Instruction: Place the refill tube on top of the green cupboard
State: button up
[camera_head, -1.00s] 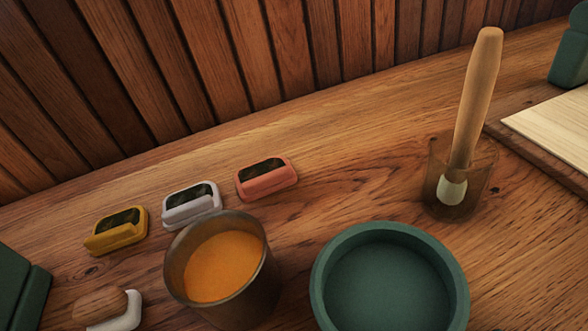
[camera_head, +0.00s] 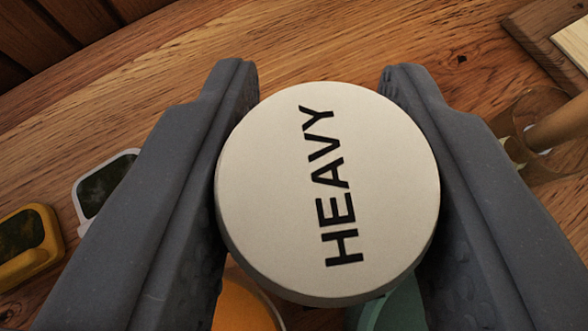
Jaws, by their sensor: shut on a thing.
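The refill tube (camera_head: 328,195) shows end-on as a round cream cap lettered HEAVY, in the middle of the view. My gripper (camera_head: 320,82) is shut on it, with one dark grey finger on its left and one on its right. The cap hides most of the tube's body. The green cupboard is not in view.
Below is a wooden counter (camera_head: 330,45). A yellow tin (camera_head: 30,245) and a white tin (camera_head: 100,185) lie at left. An orange-filled cup (camera_head: 243,308) and a green bowl (camera_head: 400,305) are mostly hidden. A clear holder (camera_head: 535,110) with a wooden-handled tool stands at right.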

jog(key=f+b, duration=0.1)
jog(key=f, duration=0.1)
jog(key=d+f+b, duration=0.1)
jog(key=f, duration=0.2)
jog(key=shift+w+d+b, duration=0.1)
jog(key=shift+d+b, duration=0.05)
jog(key=shift+b, duration=0.25)
jog(key=shift+f+b, duration=1.25)
jog(key=shift+f, duration=0.5)
jog(key=shift+f, duration=0.1)
jog(key=shift+f, duration=0.1)
jog(key=o, duration=1)
jog(key=shift+f, duration=0.15)
jog(key=shift+s+r, duration=0.5)
jog(key=p+v, duration=0.1)
jog(key=v, duration=1)
jog(key=shift+a+r+p, duration=0.15)
jog(key=shift+a+p, duration=0.05)
jog(key=shift+p, duration=0.1)
